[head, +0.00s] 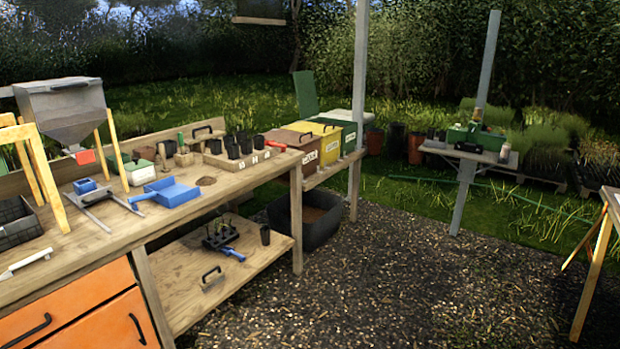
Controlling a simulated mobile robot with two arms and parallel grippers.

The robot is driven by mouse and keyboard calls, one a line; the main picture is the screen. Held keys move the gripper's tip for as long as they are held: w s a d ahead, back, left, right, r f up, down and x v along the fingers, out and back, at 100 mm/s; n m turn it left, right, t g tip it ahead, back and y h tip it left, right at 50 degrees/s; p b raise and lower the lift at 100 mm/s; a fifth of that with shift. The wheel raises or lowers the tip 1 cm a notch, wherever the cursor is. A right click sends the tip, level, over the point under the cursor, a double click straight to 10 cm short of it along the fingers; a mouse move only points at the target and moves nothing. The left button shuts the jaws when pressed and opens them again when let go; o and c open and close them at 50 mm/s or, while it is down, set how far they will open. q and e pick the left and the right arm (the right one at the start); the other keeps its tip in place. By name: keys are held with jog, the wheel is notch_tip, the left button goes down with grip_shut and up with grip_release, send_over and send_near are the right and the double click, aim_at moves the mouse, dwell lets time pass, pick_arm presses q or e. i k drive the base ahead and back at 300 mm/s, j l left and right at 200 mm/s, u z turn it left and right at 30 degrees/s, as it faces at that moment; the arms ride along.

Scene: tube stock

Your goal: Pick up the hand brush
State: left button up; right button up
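I cannot make out the hand brush for certain. A small blue-handled thing (233,253) lies on the lower shelf beside a dark tray of small pots; it may be the brush, but its far end is unclear. A pale, slim thing (26,263) lies at the left front of the bench top and is too small to name. A blue dustpan-like scoop (173,193) lies on the bench top. Neither of my grippers is in view.
The wooden bench (120,240) holds a grey hopper (65,108), a tray of black pots (240,160) and small tools. Below are orange drawers (85,318) and a lower shelf (180,268). A post (358,120) stands at the bench's far end. Gravel to the right is clear.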

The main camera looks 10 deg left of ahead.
aim_at(207, 285)
jog(key=i+l+u, duration=0.15)
jog(key=i+u, duration=0.25)
jog(key=i+l+u, duration=0.35)
jog(key=i, duration=0.15)
